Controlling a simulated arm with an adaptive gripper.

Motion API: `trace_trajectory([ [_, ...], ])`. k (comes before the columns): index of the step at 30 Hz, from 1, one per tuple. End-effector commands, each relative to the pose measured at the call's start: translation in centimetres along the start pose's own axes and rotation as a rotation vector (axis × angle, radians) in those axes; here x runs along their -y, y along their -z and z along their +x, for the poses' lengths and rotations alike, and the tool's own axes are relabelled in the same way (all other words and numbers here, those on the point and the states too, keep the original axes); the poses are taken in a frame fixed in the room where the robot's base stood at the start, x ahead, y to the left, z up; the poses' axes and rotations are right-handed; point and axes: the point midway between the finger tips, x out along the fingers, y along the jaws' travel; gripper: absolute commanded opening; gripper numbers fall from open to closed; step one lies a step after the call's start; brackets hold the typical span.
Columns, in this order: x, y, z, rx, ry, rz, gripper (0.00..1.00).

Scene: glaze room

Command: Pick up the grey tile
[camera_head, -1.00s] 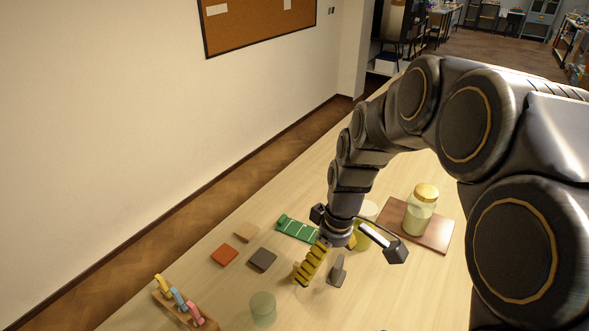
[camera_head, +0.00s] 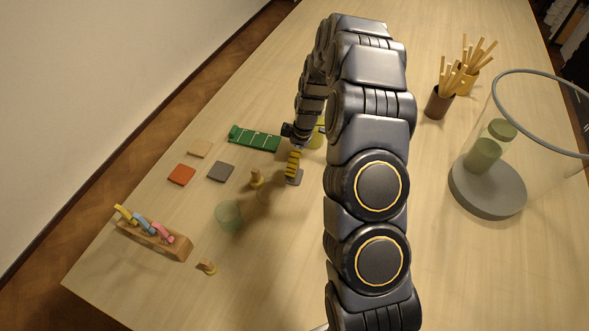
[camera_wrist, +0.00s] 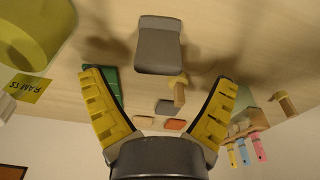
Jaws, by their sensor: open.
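The grey tile (camera_head: 220,171) is a dark flat square on the table, beside the red-orange tile (camera_head: 181,174) and the tan tile (camera_head: 199,148). In the wrist view the grey tile (camera_wrist: 165,107) shows small, between and beyond my fingers. My gripper (camera_head: 293,163) has yellow ribbed fingers and is to the right of the grey tile, apart from it. In the wrist view my gripper (camera_wrist: 160,79) is spread open, with nothing between the fingers. A larger grey piece (camera_wrist: 158,46) lies near the fingertips in that view.
A wooden peg (camera_head: 257,178) stands between the grey tile and my gripper. A green board (camera_head: 255,138) lies behind. A greenish glass (camera_head: 229,215) and a wooden rack with coloured handles (camera_head: 153,237) are in front. A large clear vessel (camera_head: 500,145) stands at right.

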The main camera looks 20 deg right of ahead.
Motion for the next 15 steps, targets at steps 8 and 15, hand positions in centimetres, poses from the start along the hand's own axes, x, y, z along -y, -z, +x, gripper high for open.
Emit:
trace_trajectory([
  [8, -0.2, 0.1, 3.9, 0.001, 0.001, 0.000, 0.88],
  [15, -0.2, 0.1, 4.2, 0.000, 0.000, 0.000, 0.88],
])
